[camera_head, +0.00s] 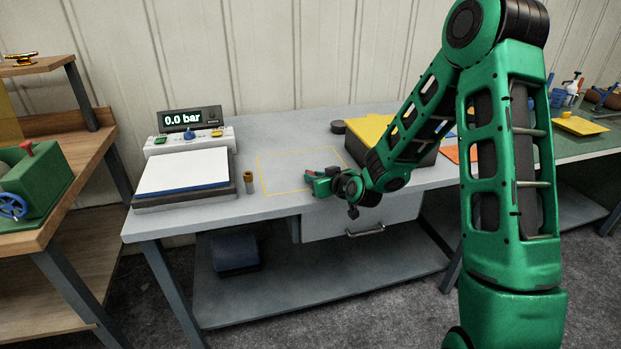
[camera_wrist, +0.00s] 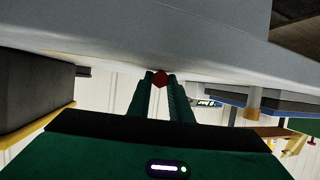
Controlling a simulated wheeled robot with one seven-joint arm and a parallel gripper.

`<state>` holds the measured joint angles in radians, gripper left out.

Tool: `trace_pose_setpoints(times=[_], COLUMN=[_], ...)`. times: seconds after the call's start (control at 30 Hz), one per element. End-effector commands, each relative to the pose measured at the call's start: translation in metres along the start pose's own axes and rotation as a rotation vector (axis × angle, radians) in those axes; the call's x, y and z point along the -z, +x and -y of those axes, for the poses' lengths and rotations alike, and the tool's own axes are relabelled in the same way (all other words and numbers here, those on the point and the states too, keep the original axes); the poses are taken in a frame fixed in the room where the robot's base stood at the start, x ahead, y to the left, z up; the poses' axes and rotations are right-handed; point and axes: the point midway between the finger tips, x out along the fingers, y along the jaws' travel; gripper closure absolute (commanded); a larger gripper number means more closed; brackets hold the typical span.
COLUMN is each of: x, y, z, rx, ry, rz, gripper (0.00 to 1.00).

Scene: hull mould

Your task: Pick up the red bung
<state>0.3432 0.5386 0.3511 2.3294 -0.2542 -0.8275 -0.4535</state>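The red bung (camera_wrist: 160,78) shows in the wrist view between the tips of my gripper (camera_wrist: 160,80). The two green fingers lie close against its two sides, with no clear gap. In the head view my gripper (camera_head: 313,178) is low over the front part of the grey bench, pointing left, near the yellow-outlined area. A small red patch shows at its tip there. Whether the bung touches the bench top cannot be told.
The grey bench (camera_head: 222,207) carries a white-topped box (camera_head: 183,172), a small brown cylinder (camera_head: 249,183) and a gauge reading 0.0 bar (camera_head: 190,119) on the left. A yellow-topped dark block (camera_head: 372,128) stands behind my arm. The outlined area (camera_head: 285,170) is clear.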

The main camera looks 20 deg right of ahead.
Motion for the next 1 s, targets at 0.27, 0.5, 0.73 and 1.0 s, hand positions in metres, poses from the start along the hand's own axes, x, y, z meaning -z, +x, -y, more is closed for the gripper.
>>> trace_pose_setpoints(times=[0.27, 0.5, 0.73, 1.0], x=[0.000, 0.004, 0.022, 0.053], y=[0.000, -0.002, -0.009, -0.032], z=[0.000, 0.000, 0.001, 0.035], rx=[0.001, 0.001, 0.000, 0.007], ry=[0.000, -0.001, -0.003, -0.007], rz=[0.000, -0.001, -0.003, -0.003], gripper=[1.00, 1.00, 1.00, 1.00])
